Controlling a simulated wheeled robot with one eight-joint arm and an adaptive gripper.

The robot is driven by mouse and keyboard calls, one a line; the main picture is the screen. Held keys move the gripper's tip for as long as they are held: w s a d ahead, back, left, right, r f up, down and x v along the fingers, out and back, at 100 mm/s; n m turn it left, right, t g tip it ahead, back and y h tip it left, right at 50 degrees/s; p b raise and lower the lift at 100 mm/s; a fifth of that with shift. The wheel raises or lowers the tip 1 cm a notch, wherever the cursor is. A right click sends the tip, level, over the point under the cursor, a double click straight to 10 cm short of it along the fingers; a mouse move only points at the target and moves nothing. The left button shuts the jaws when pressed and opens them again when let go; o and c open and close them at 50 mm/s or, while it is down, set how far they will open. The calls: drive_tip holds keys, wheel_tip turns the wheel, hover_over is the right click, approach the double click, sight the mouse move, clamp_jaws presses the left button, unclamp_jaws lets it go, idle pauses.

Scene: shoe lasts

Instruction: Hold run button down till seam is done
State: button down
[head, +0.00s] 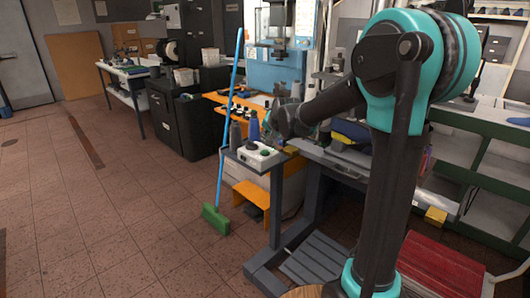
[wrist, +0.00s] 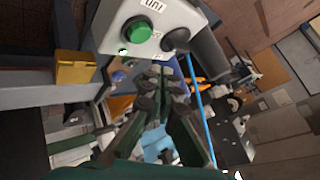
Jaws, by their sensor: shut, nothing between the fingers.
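A pale control box (wrist: 112,38) with a round green button (wrist: 138,30) fills the upper middle of the wrist view. A label beside the button appears to read RUN, upside down. A black knob (wrist: 177,38) sits to the right of the button. In the head view the box (head: 241,158) sits on a grey stand, left of my arm's end. My gripper (wrist: 158,75) is shut and empty. Its fingertips appear just below the box's edge in the wrist view, apart from the green button. The button does not look covered. In the head view my fingers are hard to make out.
A yellow block (wrist: 76,70) lies beside the box. A blue-handled broom (head: 234,110) leans close to the stand. A blue bottle (head: 254,126) and a grey cylinder (head: 236,135) stand behind the box. Open tiled floor (head: 120,210) lies to the left.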

sight(266, 152)
drive_tip(key=shift+f, duration=1.5)
drive_tip(key=shift+f, duration=0.15)
drive_tip(key=shift+f, duration=0.25)
